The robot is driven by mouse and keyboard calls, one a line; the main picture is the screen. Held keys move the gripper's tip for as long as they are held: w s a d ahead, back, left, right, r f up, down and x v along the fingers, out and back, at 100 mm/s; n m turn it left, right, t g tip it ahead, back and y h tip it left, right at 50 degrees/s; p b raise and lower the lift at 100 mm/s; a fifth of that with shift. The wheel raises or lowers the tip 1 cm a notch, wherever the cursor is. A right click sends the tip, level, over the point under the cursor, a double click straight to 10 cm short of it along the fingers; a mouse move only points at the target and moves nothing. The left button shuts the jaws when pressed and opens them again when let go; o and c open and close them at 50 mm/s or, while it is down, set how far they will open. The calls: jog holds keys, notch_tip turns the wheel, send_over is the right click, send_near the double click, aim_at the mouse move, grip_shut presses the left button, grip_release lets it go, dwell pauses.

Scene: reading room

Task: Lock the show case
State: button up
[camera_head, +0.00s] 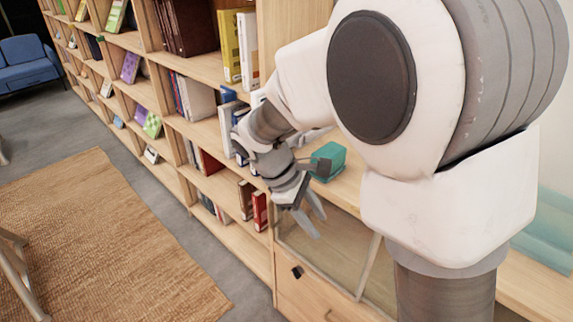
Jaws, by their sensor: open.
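The show case appears to be the low wooden cabinet with a glass front (336,253) at the lower middle. A small dark fitting (297,272) sits on the wood below the left part of the glass; it may be the lock, but it is too small to tell if it is locked or holds a key. My gripper (314,222) is open and empty, its fingers pointing down in front of the glass, above the dark fitting and apart from it. My arm hides much of the cabinet's right side.
A teal box (328,161) stands on the wooden top behind my gripper. A tall bookcase (203,68) with books runs along the left. A woven rug (100,240) lies on the grey floor, with a blue armchair (28,62) at the far left.

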jog(key=w+a+f+n+t+h+b, duration=0.1)
jog(key=a+f+n+t+h+b, duration=0.3)
jog(key=f, duration=0.7)
jog(key=w+a+f+n+t+h+b, duration=0.1)
jog(key=a+f+n, duration=0.5)
jog(key=f, duration=0.5)
jog(key=w+a+f+n+t+h+b, duration=0.15)
jog(key=a+f+n+h+b, duration=0.35)
jog(key=f, duration=0.6)
jog(key=n+t+y, duration=0.3)
jog(key=n+t, duration=0.3)
jog(key=n, duration=0.2)
send_near(294, 275)
jog(key=b+x, duration=0.2)
jog(key=x, duration=0.6)
jog(key=shift+w+d, duration=0.1)
jog(key=shift+w, duration=0.05)
grip_shut()
